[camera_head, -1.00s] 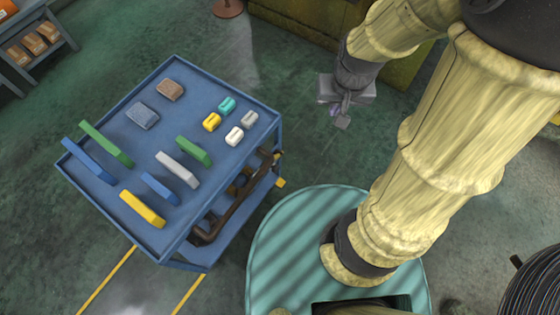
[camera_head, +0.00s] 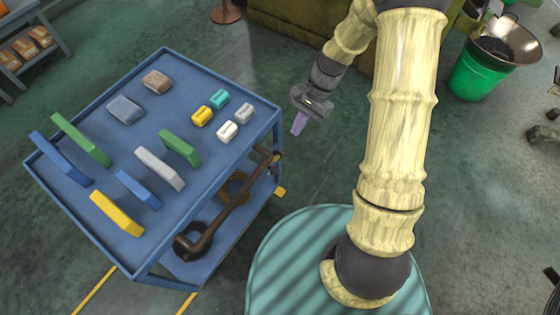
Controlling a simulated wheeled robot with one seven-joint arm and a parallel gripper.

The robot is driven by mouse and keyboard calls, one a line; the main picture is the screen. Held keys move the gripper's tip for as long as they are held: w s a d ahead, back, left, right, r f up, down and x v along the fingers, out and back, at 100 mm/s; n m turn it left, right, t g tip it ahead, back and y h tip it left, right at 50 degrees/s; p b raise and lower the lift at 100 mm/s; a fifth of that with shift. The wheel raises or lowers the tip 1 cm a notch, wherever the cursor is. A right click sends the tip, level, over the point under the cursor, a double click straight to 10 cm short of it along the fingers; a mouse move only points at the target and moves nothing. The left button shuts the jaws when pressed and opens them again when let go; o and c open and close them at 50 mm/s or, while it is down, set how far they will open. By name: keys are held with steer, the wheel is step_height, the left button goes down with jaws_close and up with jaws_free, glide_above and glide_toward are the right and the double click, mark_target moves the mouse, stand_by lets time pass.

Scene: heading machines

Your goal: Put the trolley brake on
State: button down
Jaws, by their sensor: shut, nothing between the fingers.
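The blue trolley (camera_head: 232,165) stands left of centre, its flat top tilted across the view. A long brown bar (camera_head: 236,198) runs along its right side below the top, with a dark rounded end (camera_head: 190,241) near the front; I cannot tell if it belongs to the trolley. I cannot clearly make out a brake; the wheels are hidden. My gripper (camera_head: 298,123) is shut and empty, pointing down, in the air to the right of the trolley's far right corner. It appears apart from the trolley.
Several coloured blocks and plates, such as a yellow plate (camera_head: 117,213), stand on the trolley top. A green bin (camera_head: 474,80) under a wide pan is at the upper right. A shelf with boxes (camera_head: 24,47) is at the upper left. Dark green floor (camera_head: 330,165) is clear beside the trolley.

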steer(key=b, duration=0.2)
glide_toward(274, 174)
steer(key=f, duration=0.1)
steer(key=a+f, duration=0.1)
steer(key=f, duration=0.3)
steer(key=shift+a+f, duration=0.15)
steer(key=shift+a, duration=0.25)
steer(key=shift+s+a+f, duration=0.2)
steer(key=shift+s, duration=0.1)
steer(key=x, duration=0.3)
steer(key=shift+s+a, duration=0.3)
steer(key=shift+s, duration=0.55)
steer(key=p+v, duration=0.2)
steer(key=v, duration=1.5)
steer(key=shift+w, duration=0.2)
steer(key=shift+d+r, duration=0.1)
steer(key=shift+r, duration=0.05)
